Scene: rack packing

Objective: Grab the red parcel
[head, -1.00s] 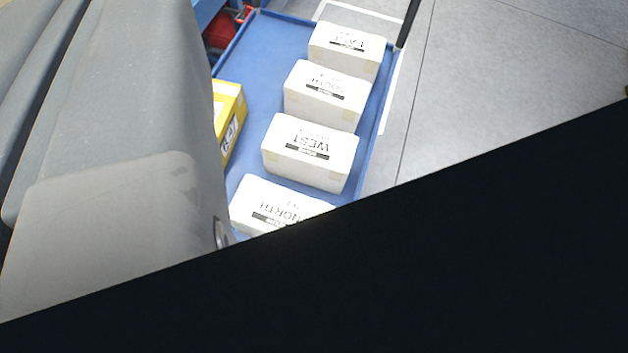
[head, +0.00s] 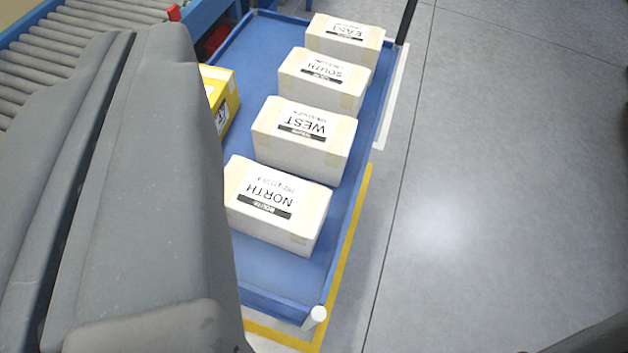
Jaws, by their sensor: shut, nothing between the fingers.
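No red parcel can be made out for certain. A small red patch (head: 216,40) shows at the far left edge of the blue cart, mostly hidden, and I cannot tell what it is. A small red piece (head: 174,13) sits at the end of the roller conveyor. My gripper is not in view; my grey arm fills the left side and hides what lies behind it.
A blue cart (head: 262,48) carries white boxes marked EAST (head: 345,38), SOUTH (head: 322,82), WEST (head: 303,140) and NORTH (head: 277,204). A yellow parcel (head: 219,95) is partly hidden by my arm. A roller conveyor (head: 75,45) stands upper left. The grey floor (head: 500,170) at right is clear.

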